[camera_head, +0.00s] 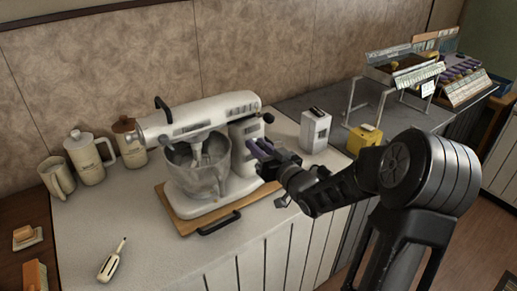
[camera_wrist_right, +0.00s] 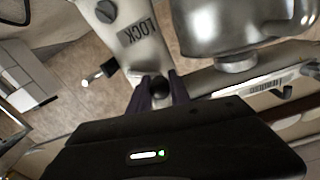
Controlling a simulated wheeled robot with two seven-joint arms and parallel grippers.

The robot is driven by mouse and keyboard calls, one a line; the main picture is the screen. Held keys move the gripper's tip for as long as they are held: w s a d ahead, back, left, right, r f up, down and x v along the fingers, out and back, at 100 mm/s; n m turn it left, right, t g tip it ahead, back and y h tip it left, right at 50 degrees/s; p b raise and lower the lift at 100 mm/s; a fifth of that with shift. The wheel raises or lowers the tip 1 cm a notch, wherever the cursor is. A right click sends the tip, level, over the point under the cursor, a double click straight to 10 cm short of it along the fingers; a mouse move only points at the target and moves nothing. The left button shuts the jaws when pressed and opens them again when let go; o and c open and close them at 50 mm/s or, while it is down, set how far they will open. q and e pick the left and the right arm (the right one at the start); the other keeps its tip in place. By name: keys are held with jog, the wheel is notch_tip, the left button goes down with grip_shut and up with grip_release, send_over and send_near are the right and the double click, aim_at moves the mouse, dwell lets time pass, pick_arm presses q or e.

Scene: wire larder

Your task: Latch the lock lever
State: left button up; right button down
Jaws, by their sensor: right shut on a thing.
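The white stand mixer (camera_head: 215,120) stands on a wooden board on the counter, with a steel bowl (camera_head: 197,170) under its head. My right gripper (camera_head: 262,150) is at the right side of the mixer's column. In the right wrist view, the mixer's side carries the word LOCK (camera_wrist_right: 138,34). My left gripper is not in view.
A white box-shaped appliance (camera_head: 315,130) and a yellow item (camera_head: 364,138) stand right of the mixer. Canisters (camera_head: 88,157) and a mug stand at the left. A white-handled tool (camera_head: 112,261) lies on the front counter. The wooden board (camera_head: 185,216) has a black front handle.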

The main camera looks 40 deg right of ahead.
notch_tip(320, 180, down, 5)
jog(key=n+b, duration=1)
jog(key=b, duration=0.9)
jog(key=shift+d+n+b, duration=0.15)
jog(key=shift+n+b, duration=0.65)
jog(key=shift+b, duration=0.05)
jog(key=c, duration=1.2)
grip_release()
jog(key=shift+c, duration=0.2)
jog(key=shift+o, duration=0.3)
jog(key=shift+s, duration=0.1)
jog(key=s, duration=0.7)
jog(key=shift+s+f, duration=0.15)
jog(key=shift+s, duration=0.15)
